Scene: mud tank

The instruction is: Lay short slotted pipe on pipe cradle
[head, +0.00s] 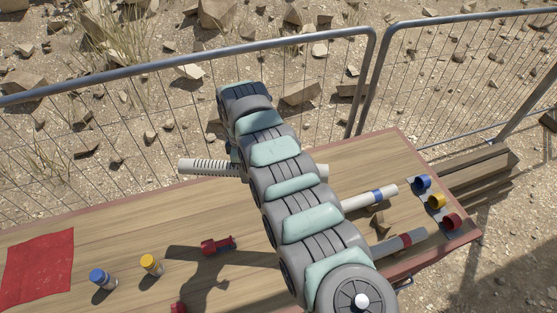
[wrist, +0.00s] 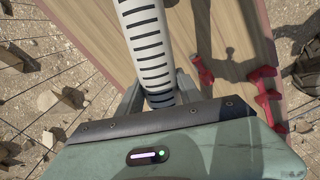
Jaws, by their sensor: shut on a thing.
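The short slotted pipe is white with dark slots; its left part (head: 207,167) shows in the head view beyond my arm, and its other end pokes out right of the arm. In the wrist view the pipe (wrist: 145,42) runs from the top edge down between the grey fingers. My gripper (wrist: 157,88) is shut on it; in the head view my arm hides the gripper. I cannot clearly tell which thing is the pipe cradle. A red fitting (head: 217,245) lies on the table left of my arm; red pieces (wrist: 264,82) also show right of the pipe in the wrist view.
Blue-capped (head: 103,278) and yellow-capped (head: 151,264) cylinders and a red mat (head: 38,268) are left. A wire fence (head: 120,120) stands behind.

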